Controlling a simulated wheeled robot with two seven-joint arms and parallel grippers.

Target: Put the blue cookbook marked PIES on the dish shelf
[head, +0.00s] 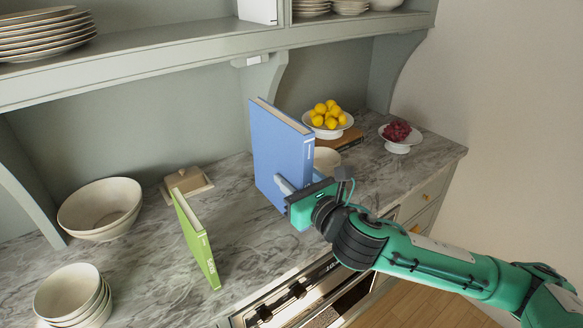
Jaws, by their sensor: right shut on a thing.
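The blue cookbook (273,150) is upright, its spine facing right with small white lettering too small to read. My right gripper (290,186) is shut on its lower right part, with one finger across the blue cover. The book is over the marble counter; I cannot tell whether its bottom edge touches it. The dish shelf (160,62) runs along the top of the view, with plate stacks (45,35) at its left and more dishes (350,6) at its right. A white box-like object (258,11) stands near its middle. My left gripper is not in view.
A green book (196,240) stands on the marble counter (240,215). Bowls (100,207), stacked bowls (72,296) and a butter dish (186,182) are at left. Lemons (328,115) and a bowl of red fruit (397,135) are at right. A bracket (262,85) supports the shelf.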

